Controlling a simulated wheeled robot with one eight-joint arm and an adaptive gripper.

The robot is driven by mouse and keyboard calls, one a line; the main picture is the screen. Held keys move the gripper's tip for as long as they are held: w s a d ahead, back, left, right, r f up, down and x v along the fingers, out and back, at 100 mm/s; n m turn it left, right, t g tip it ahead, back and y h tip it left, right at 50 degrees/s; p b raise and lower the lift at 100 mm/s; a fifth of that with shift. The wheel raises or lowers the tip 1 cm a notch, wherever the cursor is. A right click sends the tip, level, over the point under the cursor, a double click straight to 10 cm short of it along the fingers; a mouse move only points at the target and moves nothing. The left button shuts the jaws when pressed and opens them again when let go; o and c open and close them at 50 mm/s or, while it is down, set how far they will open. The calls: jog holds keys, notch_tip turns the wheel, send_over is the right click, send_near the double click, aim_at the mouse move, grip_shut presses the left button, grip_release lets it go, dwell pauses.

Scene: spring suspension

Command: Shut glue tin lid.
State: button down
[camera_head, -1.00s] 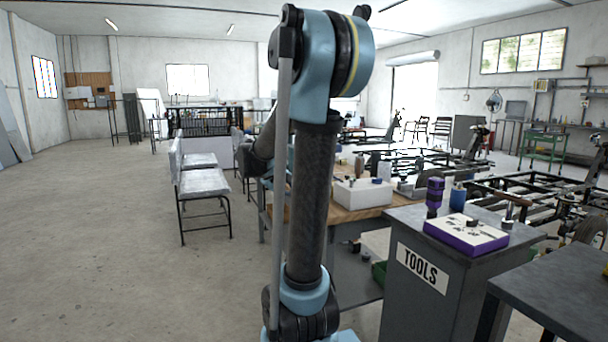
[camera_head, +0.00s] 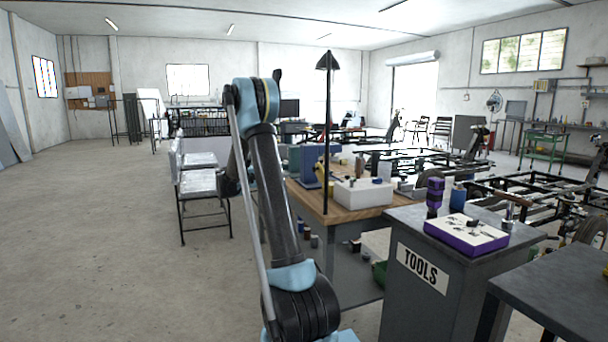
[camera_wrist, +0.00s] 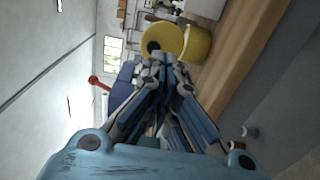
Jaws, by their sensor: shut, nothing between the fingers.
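The glue tin (camera_wrist: 198,45) is a yellow cylinder near the top of the wrist view, lying sideways in the tilted picture. A round yellow lid (camera_wrist: 174,31) with a dark centre stands open at its left side. My gripper (camera_wrist: 165,66) is shut and empty, its fingertips pointing at the lid and tin. The fingertips overlap the lid's lower edge in the picture; I cannot tell whether they touch it. In the head view a small yellow shape (camera_head: 321,172), probably the tin, shows on the workbench, partly behind a lamp pole. My gripper is hidden there.
The wooden workbench (camera_head: 345,214) carries a blue machine (camera_head: 303,165), a white box (camera_head: 362,193) and a tall black lamp (camera_head: 327,100). A red-ended rod (camera_wrist: 97,81) shows left of my fingers. The grey tools cabinet (camera_head: 440,300) stands at right. Open floor lies left.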

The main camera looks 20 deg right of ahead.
jog(key=w+a+f+h, duration=0.1)
jog(key=w+f+h, duration=0.1)
jog(key=w, duration=0.2)
send_near(317, 174)
jog(key=d+r, duration=0.1)
jog(key=r, duration=0.1)
jog(key=d+r, duration=0.2)
jog(key=shift+s+d, duration=0.1)
jog(key=shift+s, duration=0.3)
jog(key=shift+d, duration=0.1)
